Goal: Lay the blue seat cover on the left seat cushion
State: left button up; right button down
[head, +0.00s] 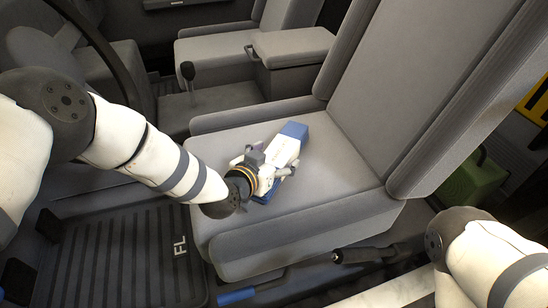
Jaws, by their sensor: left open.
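The near seat cushion (335,165) is grey, with raised side bolsters, in the middle of the head view. A blue item with a white middle part (293,130), seemingly the folded blue seat cover, lies on this cushion. Its blue far end shows clearly, and a little blue shows by the gripper's near side. My left gripper (263,163) is open, low over the near part of this item, and hides some of it. I cannot tell whether the fingers touch it. My right arm is at the lower right; its gripper is out of view.
The grey backrest (395,75) rises on the right. A centre armrest box (292,46) and a gear lever (188,72) are beyond the cushion. A steering wheel (105,55) is at upper left. A black FL mat (125,250) lies below left. A green container (470,180) stands behind the seat.

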pick_arm(q)
jog(key=shift+r, duration=0.2)
jog(key=p+v, duration=0.4)
jog(key=v, duration=0.7)
jog(key=shift+s+r, duration=0.1)
jog(key=shift+s+a, duration=0.2)
jog(key=shift+s, duration=0.15)
